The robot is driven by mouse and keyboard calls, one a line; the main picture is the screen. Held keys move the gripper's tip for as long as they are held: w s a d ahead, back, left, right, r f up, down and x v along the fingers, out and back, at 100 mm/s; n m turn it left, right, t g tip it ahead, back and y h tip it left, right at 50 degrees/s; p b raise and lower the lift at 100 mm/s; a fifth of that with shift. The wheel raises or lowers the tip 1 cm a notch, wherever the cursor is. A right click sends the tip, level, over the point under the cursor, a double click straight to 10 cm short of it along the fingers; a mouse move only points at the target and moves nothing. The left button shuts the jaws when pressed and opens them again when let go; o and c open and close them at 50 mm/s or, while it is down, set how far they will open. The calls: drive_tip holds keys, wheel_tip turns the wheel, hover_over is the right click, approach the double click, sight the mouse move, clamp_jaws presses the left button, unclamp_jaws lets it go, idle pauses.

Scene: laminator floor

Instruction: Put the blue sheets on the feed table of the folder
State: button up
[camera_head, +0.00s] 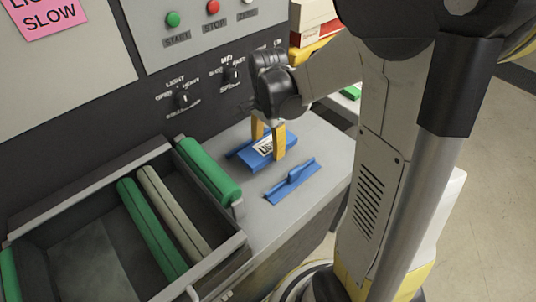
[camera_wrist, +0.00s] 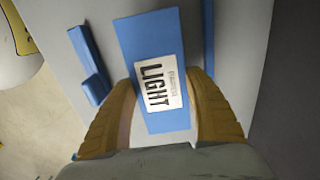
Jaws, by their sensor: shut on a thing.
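The blue sheets (camera_head: 258,161) are a flat blue stack with a white label reading LIGHT, and they also show in the wrist view (camera_wrist: 148,35). My gripper (camera_head: 268,145) has its yellow fingers closed on both sides of the stack, and in the wrist view (camera_wrist: 163,82) the label lies between them. The sheets are over the grey feed table (camera_head: 325,158), between two blue side guides; one guide (camera_head: 292,182) is nearer the front, the other (camera_head: 236,150) partly hidden. I cannot tell whether the stack touches the table.
An open tray with green rollers (camera_head: 150,225) stands left of the table. A panel with START and STOP buttons (camera_head: 213,7) and dark knobs (camera_head: 182,98) rises behind. Stacked coloured items (camera_head: 312,25) are at the back. Bare floor (camera_head: 490,200) lies to the right.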

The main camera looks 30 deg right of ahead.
sight(268, 153)
wheel_tip(268, 153, down, 4)
drive_tip(key=shift+r+b, duration=0.25)
drive_tip(key=shift+b, duration=0.5)
drive_tip(key=shift+r, duration=0.1)
drive_tip(key=o, duration=0.9)
drive_tip(key=shift+f, duration=0.2)
drive_tip(key=o, duration=0.5)
drive_tip(key=shift+c, duration=0.2)
